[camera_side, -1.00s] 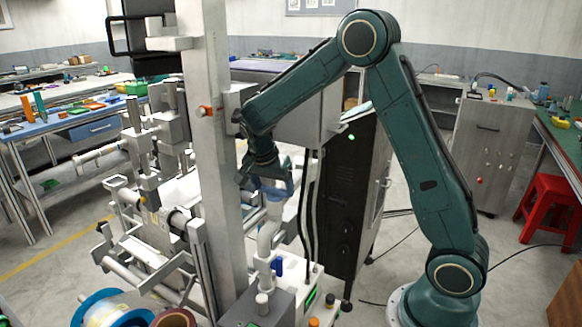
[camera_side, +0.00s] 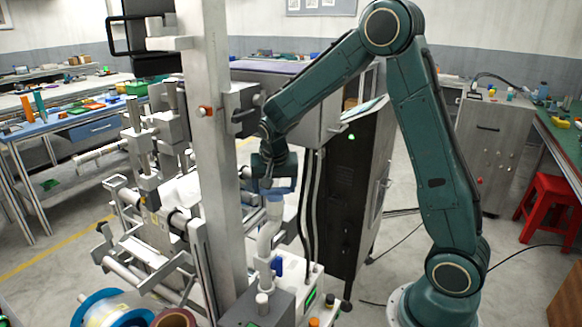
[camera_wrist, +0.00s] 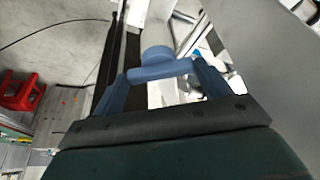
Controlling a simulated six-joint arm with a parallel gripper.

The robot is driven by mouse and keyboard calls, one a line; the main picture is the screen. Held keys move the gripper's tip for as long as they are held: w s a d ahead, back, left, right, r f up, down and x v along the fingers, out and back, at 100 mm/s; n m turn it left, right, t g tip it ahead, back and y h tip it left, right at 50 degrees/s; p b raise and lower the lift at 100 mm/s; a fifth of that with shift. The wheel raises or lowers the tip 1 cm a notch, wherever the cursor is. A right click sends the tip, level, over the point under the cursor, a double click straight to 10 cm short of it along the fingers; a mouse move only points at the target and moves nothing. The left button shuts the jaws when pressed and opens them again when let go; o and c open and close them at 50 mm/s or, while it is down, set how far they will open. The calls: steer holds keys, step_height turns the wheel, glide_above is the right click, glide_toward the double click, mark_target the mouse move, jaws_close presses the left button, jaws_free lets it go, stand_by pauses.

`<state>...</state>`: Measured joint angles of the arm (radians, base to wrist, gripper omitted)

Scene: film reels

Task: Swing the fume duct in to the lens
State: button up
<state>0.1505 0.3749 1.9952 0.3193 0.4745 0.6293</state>
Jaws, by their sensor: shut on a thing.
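The fume duct (camera_side: 266,240) is a pale curved pipe rising from the bench unit beside the metal column, with a blue upper end (camera_side: 274,198). My gripper (camera_side: 273,188) is at this upper end, just right of the column. In the wrist view, my gripper's blue fingers (camera_wrist: 161,82) are shut on a blue bar (camera_wrist: 160,71) beside a round blue collar (camera_wrist: 157,53). The column and gripper partly hide the duct's top. I cannot make out the lens with certainty.
The upright metal column (camera_side: 212,150) stands close left of my gripper. Black cables (camera_side: 308,210) hang close on its right, in front of a dark cabinet (camera_side: 345,195). Rods and rollers (camera_side: 150,240) fill the left. A red stool (camera_side: 548,208) stands far right.

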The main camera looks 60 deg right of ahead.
steer(key=n, duration=0.1)
steer(key=n+t, duration=0.1)
steer(key=n, duration=0.1)
steer(key=shift+s+d+n+y, duration=0.1)
steer(key=shift+d+n+y, duration=0.1)
steer(key=shift+n+y, duration=0.15)
steer(key=shift+d+n+t+y, duration=0.1)
steer(key=shift+n+t+y, duration=0.5)
steer(key=shift+n, duration=1.35)
steer(key=shift+y, duration=0.25)
steer(key=o, duration=1.4)
steer(key=shift+g, duration=0.3)
steer(key=shift+s, duration=0.1)
steer(key=v, duration=1.3)
steer(key=shift+s+r, duration=0.15)
steer(key=shift+r, duration=0.15)
